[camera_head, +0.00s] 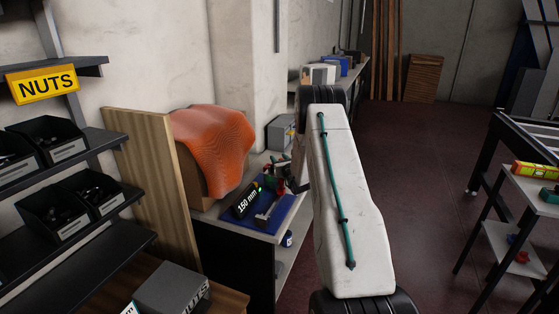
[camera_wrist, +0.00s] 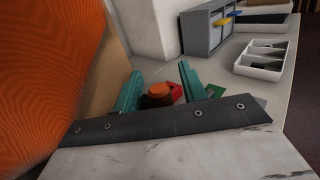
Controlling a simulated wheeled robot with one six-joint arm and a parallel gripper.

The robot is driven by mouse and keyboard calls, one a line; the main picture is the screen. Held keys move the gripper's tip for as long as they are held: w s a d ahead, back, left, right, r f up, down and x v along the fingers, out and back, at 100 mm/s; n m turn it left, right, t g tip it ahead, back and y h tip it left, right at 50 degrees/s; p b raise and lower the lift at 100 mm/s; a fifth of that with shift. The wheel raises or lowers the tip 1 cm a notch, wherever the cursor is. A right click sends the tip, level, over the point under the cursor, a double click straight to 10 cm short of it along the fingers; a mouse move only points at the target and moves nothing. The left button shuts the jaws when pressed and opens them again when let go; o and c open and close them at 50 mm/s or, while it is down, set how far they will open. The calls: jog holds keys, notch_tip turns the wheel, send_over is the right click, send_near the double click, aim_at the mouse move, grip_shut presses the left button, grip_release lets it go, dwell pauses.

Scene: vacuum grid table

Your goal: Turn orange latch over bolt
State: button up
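In the wrist view my gripper (camera_wrist: 160,72) has its two teal fingers spread apart. A rounded orange piece (camera_wrist: 157,89), perhaps the orange latch, shows low between the fingers, with a red part (camera_wrist: 176,92) beside it. The dark gripper plate hides their lower parts, and I cannot tell whether a finger touches the orange piece. I cannot make out the bolt. In the head view my white arm reaches over the workbench (camera_head: 291,222), and the gripper end is small and mostly hidden near the red and green items (camera_head: 280,180).
An orange cloth (camera_head: 214,145) drapes over a box close on the left. A blue mat (camera_head: 270,214) holds tools and a "150 mm" display (camera_head: 247,203). A grey drawer unit (camera_wrist: 208,28) and white trays (camera_wrist: 262,62) stand beyond.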

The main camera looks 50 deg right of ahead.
jog(key=s+a+r, duration=0.2)
jog(key=s+a, duration=0.2)
jog(key=s, duration=0.3)
jog(key=s+a+r, duration=0.3)
jog(key=s+a, duration=0.1)
jog(key=s, duration=0.2)
jog(key=shift+s+a, duration=0.2)
jog(key=shift+s, duration=0.15)
jog(key=shift+c, duration=0.3)
